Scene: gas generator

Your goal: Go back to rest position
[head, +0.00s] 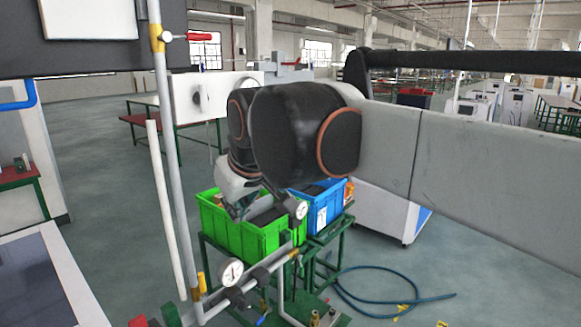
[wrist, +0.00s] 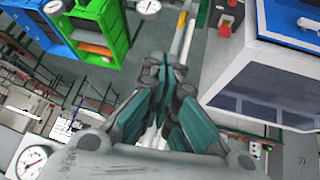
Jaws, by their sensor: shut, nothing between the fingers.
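My gripper (wrist: 163,75) is in the middle of the wrist view with its fingers together and nothing between them. In the head view my gripper (head: 236,206) hangs in front of the green crate (head: 268,240), and my arm hides part of it. From the head view I cannot tell whether it touches the crate. The green crate (wrist: 117,32) also shows at the upper left of the wrist view.
A blue crate (head: 322,205) stands beside the green one on a green stand (head: 312,258). A pressure gauge (head: 231,272) and grey pipes (head: 170,150) stand close by in front. A blue hose (head: 375,299) lies on the floor. Open floor lies at left.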

